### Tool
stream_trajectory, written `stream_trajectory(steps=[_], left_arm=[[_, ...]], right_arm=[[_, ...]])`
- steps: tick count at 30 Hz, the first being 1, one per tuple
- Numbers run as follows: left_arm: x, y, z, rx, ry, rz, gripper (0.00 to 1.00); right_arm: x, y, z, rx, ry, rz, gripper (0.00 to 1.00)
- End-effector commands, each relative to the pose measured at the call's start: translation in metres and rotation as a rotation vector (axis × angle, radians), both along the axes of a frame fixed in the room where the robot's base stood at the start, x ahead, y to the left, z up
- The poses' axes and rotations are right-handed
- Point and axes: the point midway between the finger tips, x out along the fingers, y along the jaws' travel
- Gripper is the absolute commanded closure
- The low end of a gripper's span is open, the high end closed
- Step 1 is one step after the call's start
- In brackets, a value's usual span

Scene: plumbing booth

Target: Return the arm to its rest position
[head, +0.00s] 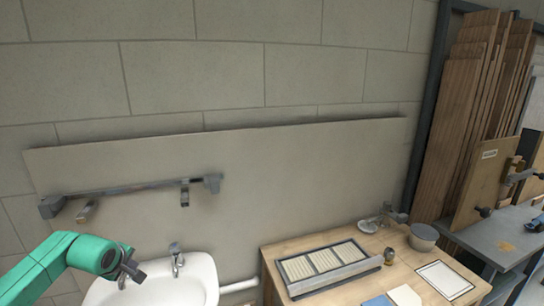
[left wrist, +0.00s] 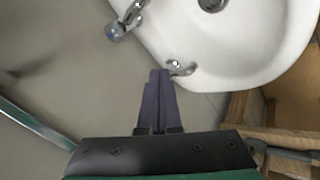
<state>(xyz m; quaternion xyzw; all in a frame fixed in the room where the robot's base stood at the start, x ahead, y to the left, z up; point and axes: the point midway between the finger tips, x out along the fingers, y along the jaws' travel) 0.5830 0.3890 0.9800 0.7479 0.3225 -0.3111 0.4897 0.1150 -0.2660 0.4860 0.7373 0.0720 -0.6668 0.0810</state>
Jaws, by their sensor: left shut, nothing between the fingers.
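My left gripper (head: 134,272) is at the lower left of the head view, at the end of my green arm, in front of the white sink (head: 190,290). In the left wrist view its two dark fingers (left wrist: 158,78) lie side by side, shut and empty. My right gripper is not in view.
A wooden table (head: 400,263) right of the sink bears a compartment tray (head: 352,270), a bowl (head: 423,238) and a framed white sheet (head: 443,280). A rail (head: 130,189) is on the wall panel above the sink. Wooden boards (head: 465,110) stand at right.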

Motion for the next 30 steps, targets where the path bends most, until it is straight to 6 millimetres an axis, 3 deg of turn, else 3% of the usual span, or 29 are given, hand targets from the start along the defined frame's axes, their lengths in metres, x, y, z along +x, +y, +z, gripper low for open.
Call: stream_trajectory(steps=[8,13,17,18,19,20,21,22,23,24,25,27,30], left_arm=[[0.013,-0.087,-0.002,-0.279,-0.12,-0.055,1.0],[0.013,-0.168,0.013,-0.61,-0.22,-0.067,1.0],[0.0,-0.252,0.056,-1.118,-0.304,0.0,1.0],[-0.008,-0.275,0.081,-1.374,-0.327,0.071,1.0],[-0.015,-0.286,0.104,-1.609,-0.338,0.159,1.0],[-0.02,-0.286,0.125,-1.844,-0.343,0.272,1.0],[-0.025,-0.272,0.145,-2.142,-0.342,0.454,1.0],[-0.029,-0.255,0.153,-2.351,-0.338,0.615,1.0],[-0.032,-0.233,0.152,-2.549,-0.332,0.8,1.0],[-0.039,-0.202,0.139,-2.783,-0.326,1.084,1.0],[-0.046,-0.179,0.121,2.771,0.312,-1.248,1.0],[-0.069,-0.143,0.073,2.271,0.26,-1.33,1.0],[-0.109,-0.122,0.01,1.757,0.252,-1.372,1.0]], right_arm=[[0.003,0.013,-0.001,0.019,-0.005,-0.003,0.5],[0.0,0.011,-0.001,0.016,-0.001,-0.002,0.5],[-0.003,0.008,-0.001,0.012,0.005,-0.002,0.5],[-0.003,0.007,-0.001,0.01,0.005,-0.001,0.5],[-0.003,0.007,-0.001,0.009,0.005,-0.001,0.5],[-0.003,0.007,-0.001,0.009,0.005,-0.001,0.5],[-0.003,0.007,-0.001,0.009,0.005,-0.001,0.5],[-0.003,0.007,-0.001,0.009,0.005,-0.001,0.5],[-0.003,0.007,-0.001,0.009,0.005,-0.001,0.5],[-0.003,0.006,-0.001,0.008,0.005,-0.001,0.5],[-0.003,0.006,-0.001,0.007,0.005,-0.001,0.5],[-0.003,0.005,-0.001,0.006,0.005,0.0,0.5],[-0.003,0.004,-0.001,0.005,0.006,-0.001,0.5]])
